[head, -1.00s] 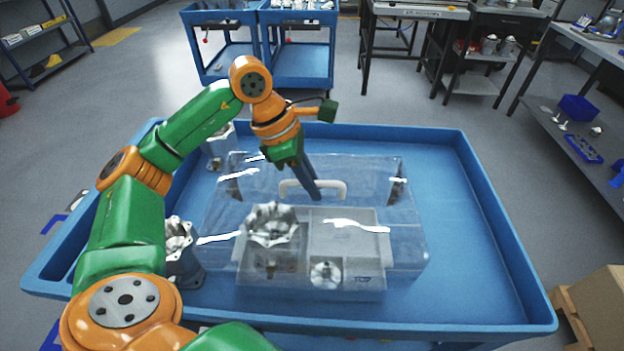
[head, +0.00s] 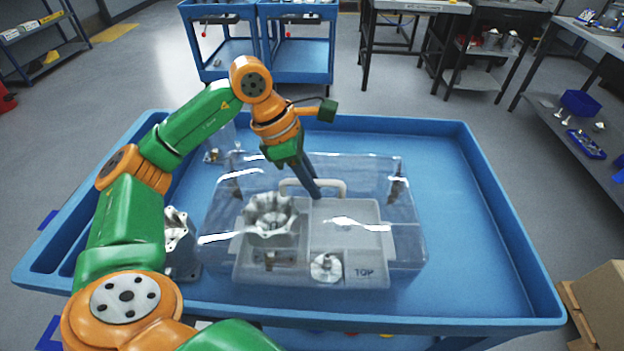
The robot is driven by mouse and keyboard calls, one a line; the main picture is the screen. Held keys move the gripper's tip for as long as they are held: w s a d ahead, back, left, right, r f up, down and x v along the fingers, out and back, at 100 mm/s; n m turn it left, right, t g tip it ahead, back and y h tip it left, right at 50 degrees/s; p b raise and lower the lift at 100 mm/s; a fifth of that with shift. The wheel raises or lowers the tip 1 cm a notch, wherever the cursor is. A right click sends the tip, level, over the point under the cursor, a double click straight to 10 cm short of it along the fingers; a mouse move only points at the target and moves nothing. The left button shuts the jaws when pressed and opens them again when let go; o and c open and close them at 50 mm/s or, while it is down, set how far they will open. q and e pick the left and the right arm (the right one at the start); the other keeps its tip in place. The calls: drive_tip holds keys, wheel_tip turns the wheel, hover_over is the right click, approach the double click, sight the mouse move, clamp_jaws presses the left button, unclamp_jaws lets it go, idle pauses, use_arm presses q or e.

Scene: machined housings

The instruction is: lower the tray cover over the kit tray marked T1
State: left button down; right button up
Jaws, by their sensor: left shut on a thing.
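The clear tray cover (head: 405,235) has a pale handle on top, and my left gripper (head: 316,193) is shut on that handle. The grey kit tray (head: 362,250) shows through the cover on the blue cart. The tray holds a finned metal housing (head: 270,215) at its left and a small round metal part (head: 326,268) at its front. Its front right face reads "TOP"; I see no T1 mark. In the picture the cover overlaps most of the tray, and the tray's front edge shows below the cover's front edge. I cannot tell the gap between them. My right gripper is out of view.
The blue cart (head: 480,250) has raised rims and clear floor to the right. Another metal housing (head: 177,235) stands left of the cover, partly behind my left arm. A further part (head: 213,152) stands at the back left. A cardboard box (head: 600,300) is off the cart's right.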

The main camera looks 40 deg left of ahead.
use_arm(q)
drive_tip(key=shift+f, duration=0.1)
drive_tip(key=c, duration=0.8)
unclamp_jaws()
drive_tip(key=shift+o, duration=0.2)
drive_tip(key=v, duration=0.7)
drive_tip(key=shift+s, duration=0.1)
